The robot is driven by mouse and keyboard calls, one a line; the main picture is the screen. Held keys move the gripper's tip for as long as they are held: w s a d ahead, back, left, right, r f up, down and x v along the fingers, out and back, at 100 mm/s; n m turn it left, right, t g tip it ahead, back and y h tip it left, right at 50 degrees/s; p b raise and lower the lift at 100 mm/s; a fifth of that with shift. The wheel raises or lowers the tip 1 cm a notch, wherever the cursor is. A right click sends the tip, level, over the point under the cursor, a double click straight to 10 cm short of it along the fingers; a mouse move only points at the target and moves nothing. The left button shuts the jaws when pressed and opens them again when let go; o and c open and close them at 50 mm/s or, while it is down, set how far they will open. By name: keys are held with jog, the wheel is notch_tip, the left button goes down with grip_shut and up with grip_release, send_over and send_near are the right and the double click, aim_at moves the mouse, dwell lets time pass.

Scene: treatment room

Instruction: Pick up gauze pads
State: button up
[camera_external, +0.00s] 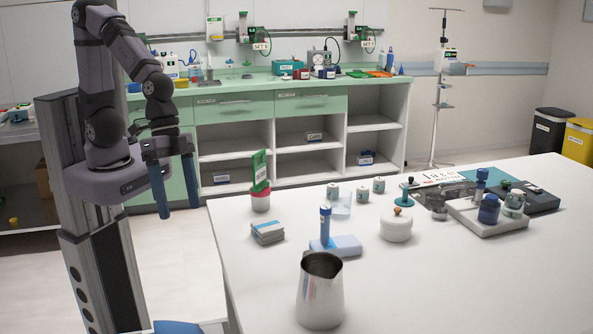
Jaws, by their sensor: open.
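A small stack of gauze pads (268,232), grey-white with a blue band, lies near the left edge of the white table (430,275). My gripper (178,212) has two blue fingers pointing down, spread apart, with nothing between them. It is to the left of the table edge and apart from the gauze pads, higher up. No part of the pads is hidden by my arm.
A metal jug (320,292) stands at the front of the table. A blue device (327,228) on a pale base stands right of the pads, and a red-white cup (260,200) with a green item stands behind them. A tray (490,218) with jars is at right.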

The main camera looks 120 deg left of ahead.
jog(key=w+d+n+t, duration=0.2)
jog(key=w+d+t, duration=0.15)
jog(key=w, duration=0.65)
jog(key=n+y+b, duration=0.1)
jog(key=n+y, duration=0.8)
jog(key=y, duration=0.5)
send_over(260, 226)
jog(key=s+d, duration=0.2)
jog(key=d, duration=0.2)
jog(key=f, duration=0.9)
jog(key=shift+a+f, duration=0.25)
jog(key=shift+f, duration=0.25)
jog(key=shift+f+p+x, duration=0.15)
jog(key=shift+p+x, duration=0.3)
jog(key=shift+x, duration=1.4)
jog(key=shift+f+p+x, duration=0.15)
jog(key=shift+p+x, duration=0.25)
jog(key=shift+x, duration=1.4)
jog(key=shift+d, duration=0.15)
jog(key=c, duration=1.1)
